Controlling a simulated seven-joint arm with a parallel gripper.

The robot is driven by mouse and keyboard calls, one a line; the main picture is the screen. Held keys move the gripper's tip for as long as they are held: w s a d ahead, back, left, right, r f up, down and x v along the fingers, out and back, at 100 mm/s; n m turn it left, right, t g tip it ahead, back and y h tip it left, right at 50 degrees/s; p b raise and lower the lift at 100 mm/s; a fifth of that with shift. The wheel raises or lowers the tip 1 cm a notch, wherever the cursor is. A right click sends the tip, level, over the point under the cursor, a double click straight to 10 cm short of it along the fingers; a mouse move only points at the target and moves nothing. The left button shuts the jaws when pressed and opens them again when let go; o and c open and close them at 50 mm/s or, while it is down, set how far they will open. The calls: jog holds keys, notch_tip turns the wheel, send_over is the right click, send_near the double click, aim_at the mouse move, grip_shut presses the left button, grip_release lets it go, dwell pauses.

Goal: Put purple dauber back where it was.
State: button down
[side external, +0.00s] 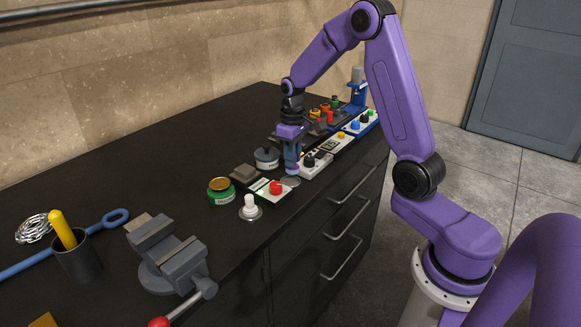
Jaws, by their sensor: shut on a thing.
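My gripper (291,160) points down near the front edge of the black bench. It is shut on a small purple thing (293,169), which looks like the purple dauber; the fingers hide most of it. It is close above the bench top, beside a white control box with a black knob (310,160). Whether it touches the surface below is too small to tell. Several small colored pieces, red, yellow, orange and green (326,108), stand in a group farther back; they may be the other daubers, partly hidden behind my gripper.
A vise (170,255) is nearer. A blue press (357,88) stands behind. The bench's back left is clear.

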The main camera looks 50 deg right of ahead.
jog(key=shift+w+d+f, duration=0.1)
jog(key=shift+w+f, duration=0.25)
jog(key=shift+f, duration=0.05)
jog(key=shift+w+f, duration=0.15)
jog(key=shift+f, duration=1.55)
jog(key=shift+f, duration=0.1)
jog(key=c, duration=1)
grip_release()
jog(key=shift+o, duration=0.2)
